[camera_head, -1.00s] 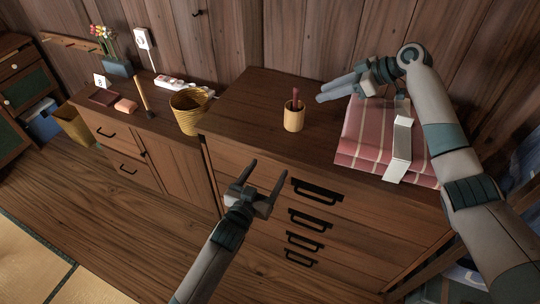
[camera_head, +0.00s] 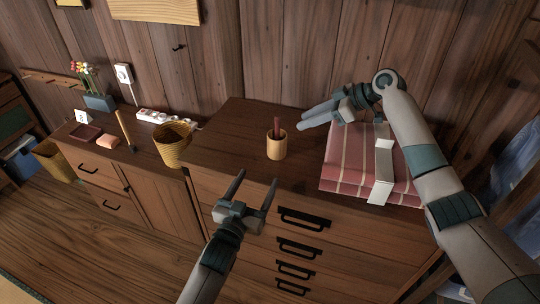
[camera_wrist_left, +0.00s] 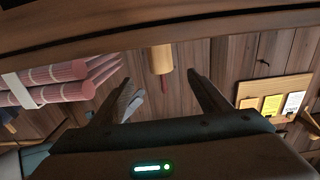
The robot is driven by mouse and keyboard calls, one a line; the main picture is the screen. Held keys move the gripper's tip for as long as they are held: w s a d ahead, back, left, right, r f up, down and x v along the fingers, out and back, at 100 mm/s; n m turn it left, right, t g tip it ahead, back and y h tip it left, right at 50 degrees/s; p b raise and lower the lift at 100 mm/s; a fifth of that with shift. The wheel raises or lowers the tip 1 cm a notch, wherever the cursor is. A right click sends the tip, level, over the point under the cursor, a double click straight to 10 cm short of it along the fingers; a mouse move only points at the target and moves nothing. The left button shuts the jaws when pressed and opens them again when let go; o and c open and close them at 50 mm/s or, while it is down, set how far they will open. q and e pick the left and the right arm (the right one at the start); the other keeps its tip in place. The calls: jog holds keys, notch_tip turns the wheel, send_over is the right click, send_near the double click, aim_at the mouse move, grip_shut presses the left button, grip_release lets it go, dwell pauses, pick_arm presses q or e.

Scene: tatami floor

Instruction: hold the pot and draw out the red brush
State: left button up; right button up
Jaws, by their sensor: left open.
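The pot (camera_head: 277,151) is a small light-wood cup standing upright on the dresser top. The red brush (camera_head: 280,133) stands in it with its dark red end above the rim; its lower part is hidden. In the left wrist view the pot (camera_wrist_left: 161,60) and the brush (camera_wrist_left: 164,85) appear upside down, beyond my fingers. My left gripper (camera_head: 257,178) is open and empty, in front of the dresser's front edge, short of the pot. My right gripper (camera_head: 306,118) is just right of the pot, fingers pointing left with a gap between them, empty and not touching it.
A folded striped red cloth (camera_head: 345,164) with a pale band lies right of the pot, under my right arm. A wicker basket (camera_head: 172,150) stands to the left on a lower cabinet, near a power strip (camera_head: 160,116). The dresser top (camera_head: 232,140) left of the pot is clear.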

aim_at(274, 149)
pick_arm(q)
jog(key=x, duration=1.6)
jog(key=shift+w, duration=0.1)
